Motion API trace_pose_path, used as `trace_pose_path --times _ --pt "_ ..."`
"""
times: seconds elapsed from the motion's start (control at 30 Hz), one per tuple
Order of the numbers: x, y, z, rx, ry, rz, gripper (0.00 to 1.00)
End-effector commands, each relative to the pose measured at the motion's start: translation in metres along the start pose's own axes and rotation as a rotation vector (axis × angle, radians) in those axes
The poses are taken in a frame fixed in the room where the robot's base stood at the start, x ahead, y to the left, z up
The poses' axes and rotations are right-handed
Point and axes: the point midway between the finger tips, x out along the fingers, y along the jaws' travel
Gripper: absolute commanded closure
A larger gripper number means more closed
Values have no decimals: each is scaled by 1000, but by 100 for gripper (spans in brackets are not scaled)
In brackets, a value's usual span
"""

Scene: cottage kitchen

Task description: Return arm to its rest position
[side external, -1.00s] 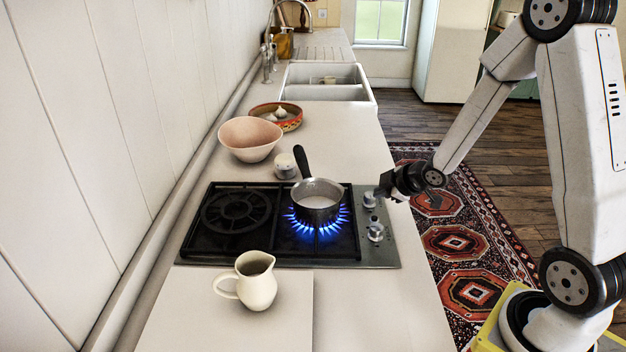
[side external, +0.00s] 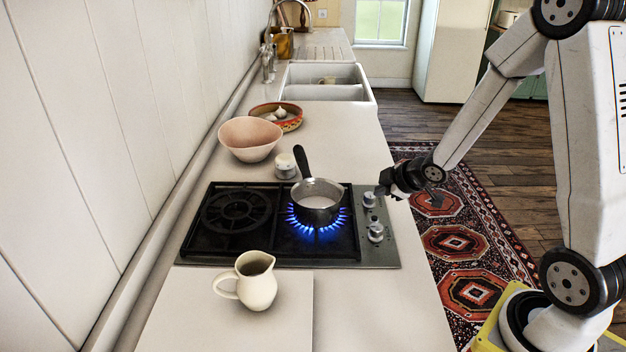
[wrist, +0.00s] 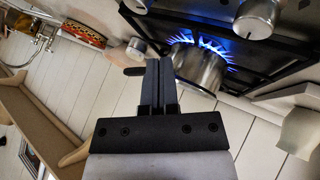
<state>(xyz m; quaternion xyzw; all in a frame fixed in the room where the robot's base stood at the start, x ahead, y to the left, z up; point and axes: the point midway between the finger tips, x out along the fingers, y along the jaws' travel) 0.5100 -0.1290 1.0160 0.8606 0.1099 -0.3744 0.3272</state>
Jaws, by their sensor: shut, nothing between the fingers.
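My gripper (side external: 382,187) is shut and empty. It hangs beside the control knobs at the right edge of the stove, just above the counter edge. In the wrist view its two fingers (wrist: 158,85) are pressed together. The steel saucepan (side external: 317,200) with a dark handle stands on the right burner of the gas stove (side external: 270,255), over a lit blue flame (side external: 345,216). The saucepan also shows in the wrist view (wrist: 200,68), beyond the fingers. My gripper is apart from the saucepan.
A cream jug (side external: 257,287) stands on a pale board in front of the stove. A pink bowl (side external: 249,140), a patterned bowl (side external: 291,123) with garlic and a small lidded jar (side external: 285,168) stand behind it.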

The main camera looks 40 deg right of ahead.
Motion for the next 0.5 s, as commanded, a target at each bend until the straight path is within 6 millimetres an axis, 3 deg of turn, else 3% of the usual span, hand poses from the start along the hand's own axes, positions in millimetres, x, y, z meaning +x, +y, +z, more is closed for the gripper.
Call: trace_pose_path --times 0.27,0.5 --pt "-24 -35 -13 204 -146 -56 100" --pt "-63 -90 -22 466 -331 -148 100"
